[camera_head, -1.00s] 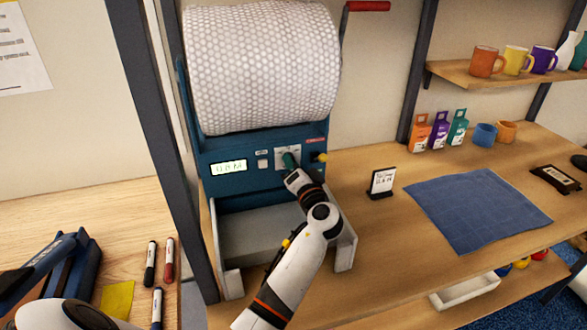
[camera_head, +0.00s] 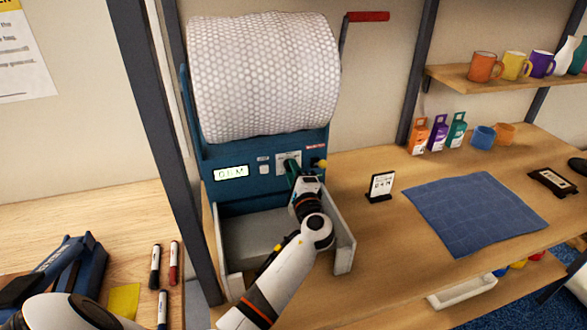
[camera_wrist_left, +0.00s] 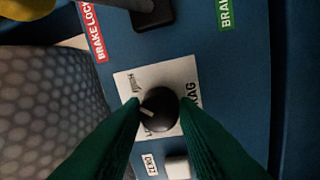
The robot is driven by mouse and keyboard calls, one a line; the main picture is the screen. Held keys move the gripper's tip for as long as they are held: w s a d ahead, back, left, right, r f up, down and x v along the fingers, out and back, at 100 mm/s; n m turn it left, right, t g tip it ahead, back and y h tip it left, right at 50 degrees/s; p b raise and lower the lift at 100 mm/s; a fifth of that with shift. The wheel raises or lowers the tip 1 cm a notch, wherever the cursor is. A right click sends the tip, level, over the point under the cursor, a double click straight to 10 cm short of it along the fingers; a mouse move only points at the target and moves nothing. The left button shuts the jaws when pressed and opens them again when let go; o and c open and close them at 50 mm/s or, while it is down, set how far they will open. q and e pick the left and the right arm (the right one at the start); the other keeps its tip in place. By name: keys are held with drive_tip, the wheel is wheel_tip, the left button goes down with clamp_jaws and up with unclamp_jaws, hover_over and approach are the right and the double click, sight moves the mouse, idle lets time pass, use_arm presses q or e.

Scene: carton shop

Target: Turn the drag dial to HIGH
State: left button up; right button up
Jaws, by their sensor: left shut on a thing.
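The drag dial is a round black knob (camera_wrist_left: 160,109) with a pale pointer line, on a white plate (camera_wrist_left: 126,84) marked with partly hidden lettering. The plate also shows in the head view (camera_head: 282,158). My left gripper (camera_wrist_left: 160,112) has its green fingers shut on the knob, one on each side. In the head view my left gripper (camera_head: 292,168) reaches the dial from the front, and its fingers hide most of it. The pointer lies toward the label's side, but I cannot read which mark it meets. My right gripper is not visible.
The blue dispenser (camera_head: 230,154) carries a big bubble-wrap roll (camera_head: 262,75) above the panel.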

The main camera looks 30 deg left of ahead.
use_arm(q)
drive_tip(key=shift+a+r+m+p, duration=0.15)
drive_tip(key=shift+m+p, duration=0.3)
drive_tip(key=shift+m, duration=0.45)
drive_tip(key=o, duration=0.8)
drive_tip(key=shift+o, duration=1)
drive_tip(key=b+v, duration=0.3)
drive_tip(key=v, duration=0.9)
